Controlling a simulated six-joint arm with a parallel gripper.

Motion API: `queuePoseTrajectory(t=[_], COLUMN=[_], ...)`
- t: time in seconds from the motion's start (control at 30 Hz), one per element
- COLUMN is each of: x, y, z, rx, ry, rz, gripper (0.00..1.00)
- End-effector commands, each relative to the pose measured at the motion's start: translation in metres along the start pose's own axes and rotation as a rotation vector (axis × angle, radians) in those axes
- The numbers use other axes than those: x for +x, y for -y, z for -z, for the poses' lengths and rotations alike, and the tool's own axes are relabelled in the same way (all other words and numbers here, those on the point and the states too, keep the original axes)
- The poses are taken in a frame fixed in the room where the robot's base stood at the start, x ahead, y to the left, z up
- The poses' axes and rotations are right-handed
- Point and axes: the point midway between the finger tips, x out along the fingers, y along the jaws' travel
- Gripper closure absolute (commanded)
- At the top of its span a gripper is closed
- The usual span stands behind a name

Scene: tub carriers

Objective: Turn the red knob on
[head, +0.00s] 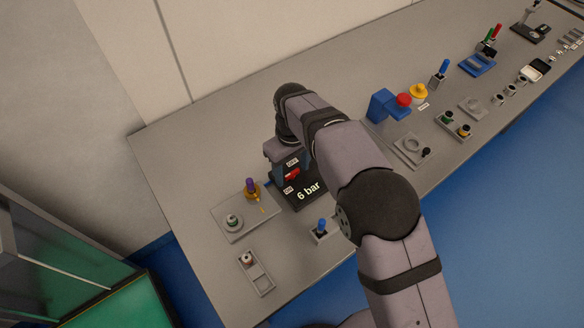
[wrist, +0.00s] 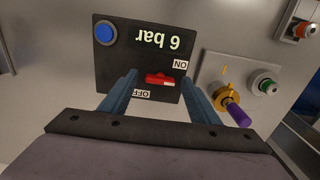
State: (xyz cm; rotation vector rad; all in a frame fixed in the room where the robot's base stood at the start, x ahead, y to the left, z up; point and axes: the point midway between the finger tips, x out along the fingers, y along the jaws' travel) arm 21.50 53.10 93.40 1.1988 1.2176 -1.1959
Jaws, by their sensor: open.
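The red knob (wrist: 155,78) sits on a black panel (wrist: 115,60) marked "6 bar", which appears upside down in the wrist view. An ON label (wrist: 181,64) lies to the knob's upper right and an OFF label (wrist: 142,94) to its lower left. The knob's bar lies roughly crosswise, with a pale mark at its right end. My gripper (wrist: 160,80) is open, its blue fingers on either side of the knob and apart from it. In the head view the knob (head: 292,174) shows below my gripper (head: 288,165), partly hidden by it.
A blue button (wrist: 105,33) is on the same panel. A grey plate with a purple-handled brass valve (head: 251,188) and a green-ringed knob (head: 233,221) stands close by. A blue-topped switch (head: 320,226) is near the panel's front. Several other fixtures line the bench's right side.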

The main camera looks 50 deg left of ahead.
Motion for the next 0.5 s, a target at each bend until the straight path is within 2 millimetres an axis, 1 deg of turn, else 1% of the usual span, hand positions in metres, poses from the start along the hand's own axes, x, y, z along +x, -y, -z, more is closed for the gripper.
queuePoseTrajectory(t=[0.13, 0.23, 0.37, 0.5], x=[-0.002, -0.009, -0.024, -0.044], y=[0.000, 0.000, 0.000, 0.000], z=[0.000, 0.000, 0.001, 0.001], rx=[0.001, 0.001, 0.001, 0.000], ry=[0.000, -0.001, -0.004, -0.004], rz=[0.000, 0.000, -0.001, -0.001], gripper=[0.44, 0.44, 0.44, 0.44])
